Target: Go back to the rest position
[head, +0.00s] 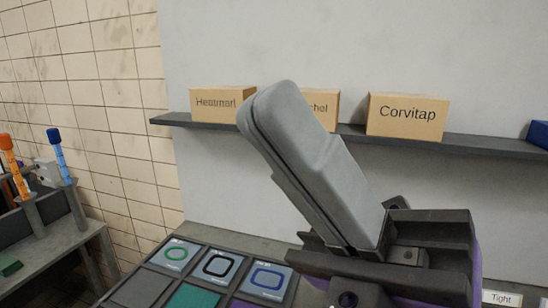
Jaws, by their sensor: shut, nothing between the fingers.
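My gripper (262,103) rises large in the middle of the head view, pointing up and to the left. Its two grey fingers are pressed together with nothing between them. It appears in front of the wall shelf and hides part of the middle box. The gripper's dark body is at the lower right, over the right part of the panel.
A dark shelf (465,145) holds cardboard boxes, including Corvitap (407,116) and Hexmarl (222,103). A panel of coloured squares (192,297) lies below. At left, a grey bench (50,258) carries an orange-topped (13,165) and a blue-topped stick (60,155).

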